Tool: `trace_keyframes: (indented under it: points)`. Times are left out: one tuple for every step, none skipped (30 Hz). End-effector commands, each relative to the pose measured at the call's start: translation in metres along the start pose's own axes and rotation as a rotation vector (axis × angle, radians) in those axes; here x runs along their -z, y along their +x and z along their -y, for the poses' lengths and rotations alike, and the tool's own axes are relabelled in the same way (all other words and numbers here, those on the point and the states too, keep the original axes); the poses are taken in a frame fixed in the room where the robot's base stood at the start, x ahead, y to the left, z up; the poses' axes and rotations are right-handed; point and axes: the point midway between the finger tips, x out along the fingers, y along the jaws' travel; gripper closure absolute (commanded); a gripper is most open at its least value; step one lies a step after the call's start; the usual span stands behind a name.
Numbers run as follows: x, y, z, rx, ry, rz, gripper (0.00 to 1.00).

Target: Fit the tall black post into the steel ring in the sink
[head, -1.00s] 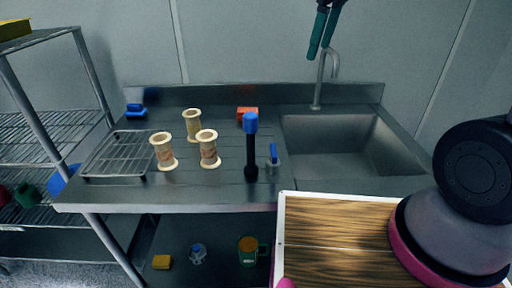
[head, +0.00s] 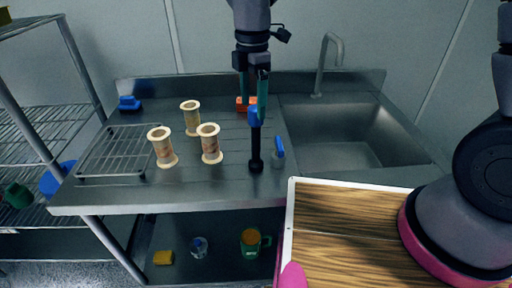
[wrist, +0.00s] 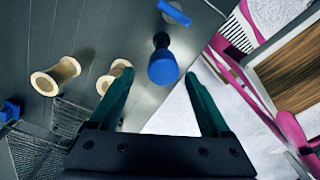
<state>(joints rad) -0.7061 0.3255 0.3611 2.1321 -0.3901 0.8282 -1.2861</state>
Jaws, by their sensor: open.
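The tall black post (head: 256,148) with a blue cap stands upright on the counter, left of the sink (head: 350,140). My gripper (head: 253,110) is open, its teal fingers pointing down around the height of the blue cap. In the wrist view the blue cap (wrist: 163,68) shows in the gap between the open fingertips (wrist: 160,76), with space on both sides. I cannot tell how far the fingers reach down beside it. The basin looks bare, and I cannot make out a steel ring in it.
Several spools (head: 210,143) stand left of the post. A small blue-handled item (head: 279,152) stands close to its right. An orange block (head: 246,104) lies behind it. A wire rack (head: 112,152) is further left. A wooden board (head: 345,235) lies in front, below the sink.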

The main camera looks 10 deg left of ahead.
Motion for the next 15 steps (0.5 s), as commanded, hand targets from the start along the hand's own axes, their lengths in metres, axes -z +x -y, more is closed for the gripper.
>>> trace_keyframes:
  points:
    - [-0.001,0.004,0.0,0.001,0.0,0.0,0.19]
    - [-0.001,0.006,0.001,0.001,0.0,0.0,0.19]
    - [-0.002,0.011,0.001,0.002,0.0,0.001,0.19]
    - [-0.003,0.016,0.002,0.003,0.0,0.001,0.19]
    - [-0.004,0.021,0.003,0.004,-0.001,0.001,0.19]
    - [-0.005,0.027,0.004,0.004,-0.001,0.001,0.19]
    - [-0.006,0.032,0.004,0.003,0.0,0.001,0.19]
    - [-0.006,0.036,0.004,0.003,-0.001,0.001,0.19]
    - [-0.005,0.041,0.004,0.003,-0.001,0.001,0.19]
    - [-0.006,0.045,0.004,0.002,0.0,0.001,0.19]
    - [-0.006,0.047,0.003,0.001,0.0,0.001,0.19]
    - [-0.006,0.05,0.003,0.001,0.0,0.001,0.19]
    - [-0.006,0.052,0.003,0.001,0.001,0.001,0.19]
    - [-0.006,0.053,0.003,0.001,0.001,0.0,0.19]
    - [-0.006,0.053,0.003,0.0,0.001,0.0,0.19]
